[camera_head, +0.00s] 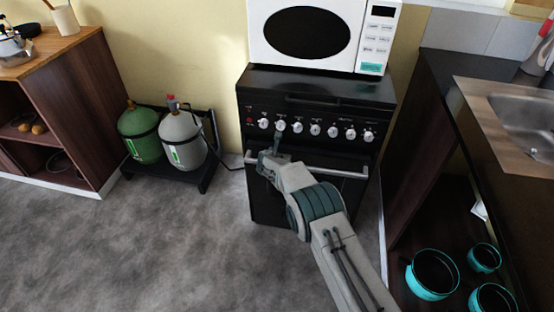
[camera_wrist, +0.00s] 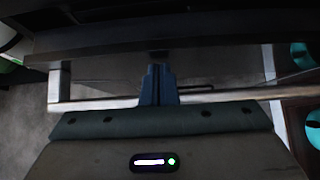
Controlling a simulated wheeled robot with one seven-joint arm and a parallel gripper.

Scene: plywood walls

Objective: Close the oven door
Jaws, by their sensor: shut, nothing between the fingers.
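The black oven (camera_head: 318,118) stands against the wall, with a row of knobs across its front panel. Its dark door (camera_head: 265,205) carries a long silver handle (camera_head: 345,171), which also crosses the wrist view (camera_wrist: 95,104). The door looks nearly upright; I cannot tell whether a small gap remains at its top. My gripper (camera_head: 279,142) is at the left-centre of the oven front, just below the knobs. In the wrist view its blue fingers (camera_wrist: 158,75) are together, empty, and reach across the handle bar toward the dark oven front. My arm hides much of the door.
A white microwave (camera_head: 310,32) sits on the oven. Green (camera_head: 140,135) and grey (camera_head: 183,140) gas cylinders stand to the left. A dark counter with a sink (camera_head: 520,110) is close on the right, with teal pots (camera_head: 433,275) below. Grey floor at left is clear.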

